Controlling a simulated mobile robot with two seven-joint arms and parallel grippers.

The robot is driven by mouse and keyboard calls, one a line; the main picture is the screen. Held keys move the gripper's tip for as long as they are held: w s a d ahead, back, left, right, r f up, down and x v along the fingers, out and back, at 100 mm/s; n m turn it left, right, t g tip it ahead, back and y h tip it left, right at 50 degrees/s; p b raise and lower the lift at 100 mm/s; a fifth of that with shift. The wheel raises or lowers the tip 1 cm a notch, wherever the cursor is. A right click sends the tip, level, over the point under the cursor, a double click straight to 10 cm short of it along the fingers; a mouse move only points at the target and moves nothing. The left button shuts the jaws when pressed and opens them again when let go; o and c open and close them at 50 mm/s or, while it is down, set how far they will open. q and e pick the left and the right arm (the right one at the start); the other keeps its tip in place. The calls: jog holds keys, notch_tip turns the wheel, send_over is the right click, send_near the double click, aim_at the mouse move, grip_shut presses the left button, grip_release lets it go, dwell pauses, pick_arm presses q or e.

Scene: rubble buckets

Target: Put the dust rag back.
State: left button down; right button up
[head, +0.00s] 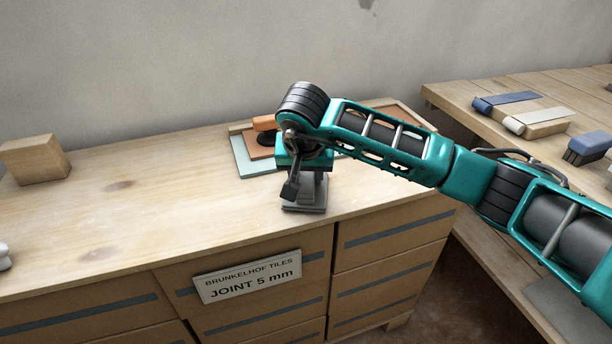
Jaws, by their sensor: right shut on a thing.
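My right gripper (304,196) points down over the front right part of the wooden cabinet top (130,220). It is shut on a flat, grey, folded thing that looks like the dust rag (304,208). The rag is at or just above the wood; I cannot tell if it touches. My wrist and forearm hide part of what lies behind.
Behind the wrist lie a pale green board (248,160) and an orange-handled tool (264,123). A wooden block (35,159) stands at left.

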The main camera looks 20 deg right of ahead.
jog(key=shift+f, duration=0.1)
jog(key=shift+f, duration=0.15)
jog(key=o, duration=1.1)
